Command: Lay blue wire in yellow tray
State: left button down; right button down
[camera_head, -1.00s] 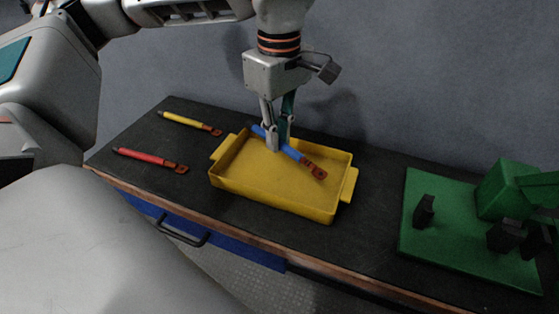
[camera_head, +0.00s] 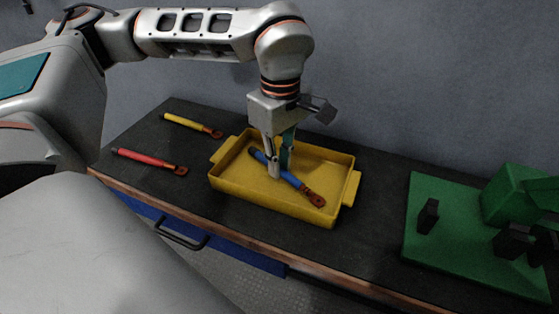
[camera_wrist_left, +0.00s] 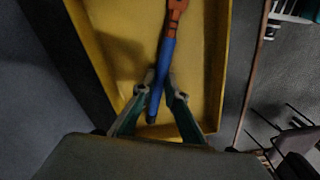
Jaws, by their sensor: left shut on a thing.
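The blue wire (camera_head: 290,179) with a copper lug at one end is inside the yellow tray (camera_head: 230,186), low over or on its floor; I cannot tell if it touches. My left gripper (camera_head: 279,170) reaches down into the tray and is shut on the blue wire near its dark end. In the left wrist view the blue wire (camera_wrist_left: 165,65) runs between the fingertips (camera_wrist_left: 161,90) with its lug pointing away, over the yellow tray floor (camera_wrist_left: 205,60). My right gripper is not in view.
A yellow wire (camera_head: 188,123) and a red wire (camera_head: 145,159) lie on the dark bench top left of the tray. A green fixture (camera_head: 440,240) with black posts stands at the right. A grey wall rises behind the bench.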

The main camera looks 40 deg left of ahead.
pick_arm(q)
jog(key=c, duration=2)
grip_release()
jog(key=shift+c, duration=0.2)
notch_tip(320, 180, up, 12)
jog(key=p, duration=0.2)
jog(key=shift+r, duration=0.15)
jog(key=shift+d, duration=0.1)
